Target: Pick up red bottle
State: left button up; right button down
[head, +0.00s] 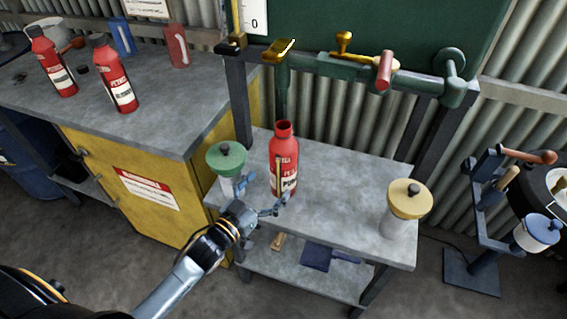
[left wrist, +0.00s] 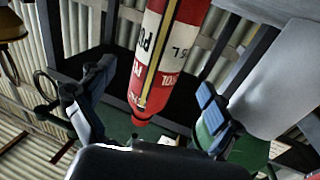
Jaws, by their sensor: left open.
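A red bottle (head: 284,155) with a white and black label and an open neck stands upright on the grey work table. My left gripper (head: 263,199) is open at the near left side of this bottle, low on its body. In the left wrist view the red bottle (left wrist: 165,55) shows between the spread fingers of my left gripper (left wrist: 157,80). I cannot tell whether a finger touches it. Two more red bottles, one (head: 53,65) and another (head: 114,78), stand on the left bench. My right gripper is not in view.
A green-lidded container (head: 226,158) stands close to the left gripper. A yellow-lidded container (head: 409,200) stands at the table's right end. Green rack bars (head: 350,70) cross behind the bottle. The table (head: 335,190) is clear between the bottle and yellow lid.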

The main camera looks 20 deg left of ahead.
aim_at(276, 174)
pick_arm(q)
jog(key=p+x, duration=0.1)
jog(key=x, duration=0.6)
jog(key=c, duration=1.7)
jog(key=shift+r, duration=0.15)
jog(key=shift+c, duration=0.8)
jog(key=shift+r, duration=0.1)
